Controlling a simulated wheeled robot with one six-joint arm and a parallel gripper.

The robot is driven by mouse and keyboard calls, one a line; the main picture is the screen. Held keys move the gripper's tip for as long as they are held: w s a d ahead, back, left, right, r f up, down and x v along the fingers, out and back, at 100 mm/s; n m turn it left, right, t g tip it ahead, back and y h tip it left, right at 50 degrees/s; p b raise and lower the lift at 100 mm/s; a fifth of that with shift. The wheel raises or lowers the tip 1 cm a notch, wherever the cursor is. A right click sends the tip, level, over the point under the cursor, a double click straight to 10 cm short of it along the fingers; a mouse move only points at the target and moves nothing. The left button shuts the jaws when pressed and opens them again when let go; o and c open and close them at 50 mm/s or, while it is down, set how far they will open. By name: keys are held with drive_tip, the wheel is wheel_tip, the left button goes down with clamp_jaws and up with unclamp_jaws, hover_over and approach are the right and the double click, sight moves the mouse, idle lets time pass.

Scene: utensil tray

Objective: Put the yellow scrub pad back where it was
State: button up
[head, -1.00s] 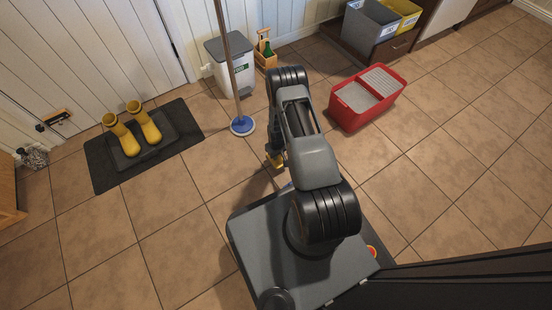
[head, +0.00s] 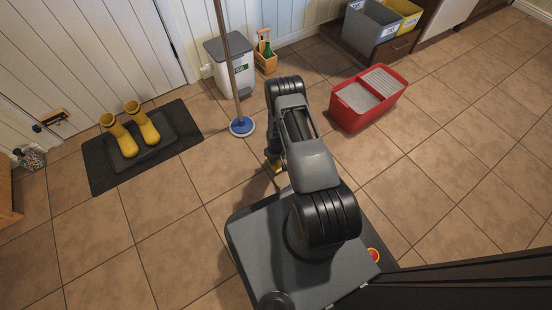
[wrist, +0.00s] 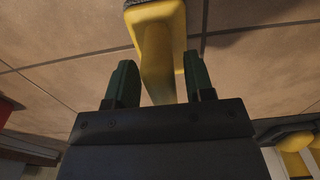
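The yellow scrub pad (wrist: 160,45) is between the two green fingers of my gripper (wrist: 161,85) in the wrist view. In the head view a small yellow part of the pad (head: 273,167) shows left of my arm, above the tiled floor. My arm hides most of the gripper there. Nothing in view marks where the pad was before.
A red bucket (head: 342,116) with grey inserts stands right of my arm. A mop (head: 241,126) and a white bin (head: 236,75) stand behind. Yellow boots (head: 126,143) are on a dark mat (head: 99,172) at left. Tiles between are clear.

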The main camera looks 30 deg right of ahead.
drive_tip(key=shift+o, duration=0.3)
drive_tip(key=a+r+t+p, duration=0.1)
drive_tip(key=a+r+p, duration=0.15)
drive_tip(key=r, duration=1.75)
drive_tip(key=a+r+p, duration=0.2)
drive_tip(key=r+p, duration=0.1)
drive_tip(key=r, duration=1.7)
drive_tip(key=s+a+r, duration=0.2)
drive_tip(key=s+r, duration=0.5)
drive_tip(key=s+a+r+m+t, duration=0.1)
drive_tip(key=s+a+r, duration=0.2)
drive_tip(key=s+r, duration=0.5)
drive_tip(key=shift+s+t, duration=0.2)
drive_tip(key=shift+t, duration=0.1)
drive_tip(key=shift+r, duration=0.2)
